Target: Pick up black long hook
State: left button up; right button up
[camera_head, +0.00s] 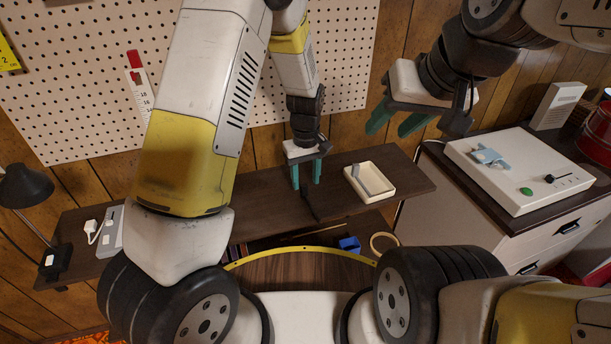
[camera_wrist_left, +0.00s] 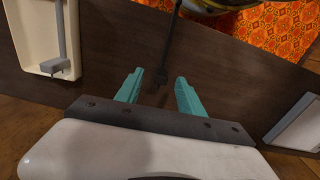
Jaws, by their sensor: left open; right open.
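A black long hook (camera_head: 308,204) lies on the dark brown tabletop (camera_head: 258,192), its front part reaching the table's front edge. In the left wrist view it is a thin dark rod (camera_wrist_left: 170,48), running from the top edge toward the space between my fingers. My left gripper (camera_head: 307,178) is open and empty, with teal fingers pointing down over the table near the hook's far end. Its fingers also show in the left wrist view (camera_wrist_left: 159,84), one on each side of the rod's near end. My right gripper (camera_head: 393,124) is open and empty, raised at the right.
A cream tray (camera_head: 381,181) holding a grey piece (camera_head: 358,178) stands right of my left gripper. A white panel box (camera_head: 525,165) sits on the right cabinet. A blue object (camera_head: 349,243) and a wooden ring (camera_head: 384,242) lie lower down. A pegboard (camera_head: 90,100) stands behind.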

aim_at(304, 185)
pick_arm(q)
jog(key=shift+w+a+f, duration=0.1)
jog(key=shift+a+f, duration=0.1)
jog(key=shift+f, duration=1.7)
grip_shut()
jog(key=shift+r, duration=0.1)
